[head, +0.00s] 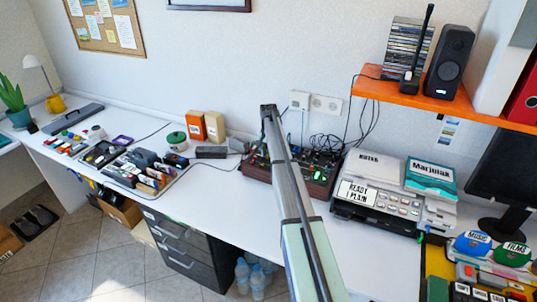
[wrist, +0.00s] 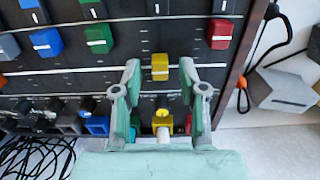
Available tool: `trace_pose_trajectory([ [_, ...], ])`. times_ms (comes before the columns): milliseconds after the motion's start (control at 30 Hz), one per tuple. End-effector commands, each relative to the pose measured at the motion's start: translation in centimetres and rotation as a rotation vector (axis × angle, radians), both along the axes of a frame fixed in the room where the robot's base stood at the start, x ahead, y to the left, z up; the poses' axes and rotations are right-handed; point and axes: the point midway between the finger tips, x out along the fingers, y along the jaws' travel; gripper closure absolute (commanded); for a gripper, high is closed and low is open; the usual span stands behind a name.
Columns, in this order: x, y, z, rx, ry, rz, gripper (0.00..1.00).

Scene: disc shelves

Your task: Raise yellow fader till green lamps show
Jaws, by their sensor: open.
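The yellow fader cap (wrist: 159,67) stands on the dark mixing panel in the wrist view, with a white line across it. My gripper (wrist: 160,76) is open, with one finger to the left of the yellow cap and one to the right. A gap shows on both sides of the cap. In the head view the dark red-sided mixer (head: 258,172) is partly hidden behind my arm, and my gripper cannot be made out there. Small green lights (head: 316,176) show on the mixer; which lamps they are is too small to tell.
Red (wrist: 220,33), green (wrist: 98,38) and blue (wrist: 46,41) fader caps stand near the yellow one. Cables lie behind.

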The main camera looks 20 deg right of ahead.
Motion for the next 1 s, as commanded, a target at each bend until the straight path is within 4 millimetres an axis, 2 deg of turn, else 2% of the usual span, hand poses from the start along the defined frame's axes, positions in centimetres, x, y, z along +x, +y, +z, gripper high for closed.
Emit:
trace_pose_trajectory([
  [167, 0.0, 0.0, 0.7, 0.0, -0.001, 0.0, 0.58],
  [267, 0.1, 0.0, 1.9, -0.001, -0.002, 0.0, 0.58],
  [600, 0.1, 0.0, 8.3, -0.001, -0.002, 0.0, 0.58],
  [800, 0.1, 0.0, 11.0, 0.0, -0.001, 0.0, 0.58],
  [1000, 0.0, 0.0, 12.0, 0.0, 0.0, 0.0, 0.58],
])
